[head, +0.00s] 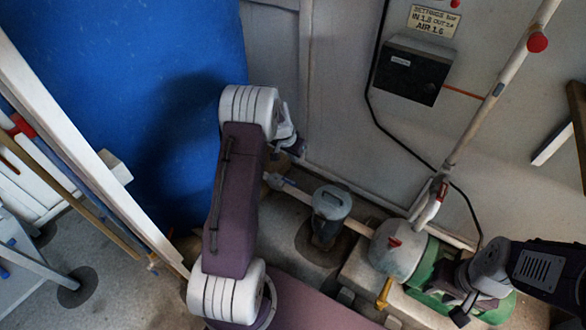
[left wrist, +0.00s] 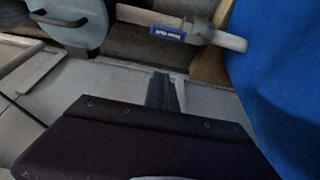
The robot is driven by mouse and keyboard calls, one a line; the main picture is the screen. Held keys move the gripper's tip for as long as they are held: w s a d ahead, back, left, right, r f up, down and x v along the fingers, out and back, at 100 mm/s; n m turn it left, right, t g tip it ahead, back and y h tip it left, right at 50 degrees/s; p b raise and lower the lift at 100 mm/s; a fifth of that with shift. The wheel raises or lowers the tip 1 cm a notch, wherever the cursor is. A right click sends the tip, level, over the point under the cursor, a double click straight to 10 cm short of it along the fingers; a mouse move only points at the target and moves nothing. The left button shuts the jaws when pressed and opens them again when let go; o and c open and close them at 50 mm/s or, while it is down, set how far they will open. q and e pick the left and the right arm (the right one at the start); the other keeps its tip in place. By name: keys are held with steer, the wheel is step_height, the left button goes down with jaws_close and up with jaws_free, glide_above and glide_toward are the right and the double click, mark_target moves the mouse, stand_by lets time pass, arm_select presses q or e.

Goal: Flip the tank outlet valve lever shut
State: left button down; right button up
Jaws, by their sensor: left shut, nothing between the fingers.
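The tank outlet valve (head: 275,181) sits on a pale pipe at the foot of the blue tank (head: 170,90), partly hidden by my left arm. In the left wrist view the valve body (left wrist: 205,25) shows with a blue labelled lever grip (left wrist: 169,33), which lies roughly along the pipe. My left gripper (head: 297,146) is behind my arm's upper joint in the head view, near the valve. In the left wrist view its fingers (left wrist: 162,90) are together and empty, apart from the lever.
A grey canister (head: 330,207) stands on the pipe right of the valve. Further right are a pump (head: 398,250) on a green base and a slanting pipe (head: 500,85). A wall with a dark box (head: 411,72) closes off the back. A white rail (head: 75,135) slants at left.

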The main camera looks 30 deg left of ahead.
mark_target(288, 181)
arm_select(q)
step_height(288, 181, down, 9)
steer(key=b, duration=0.9)
steer(key=shift+s, duration=0.45)
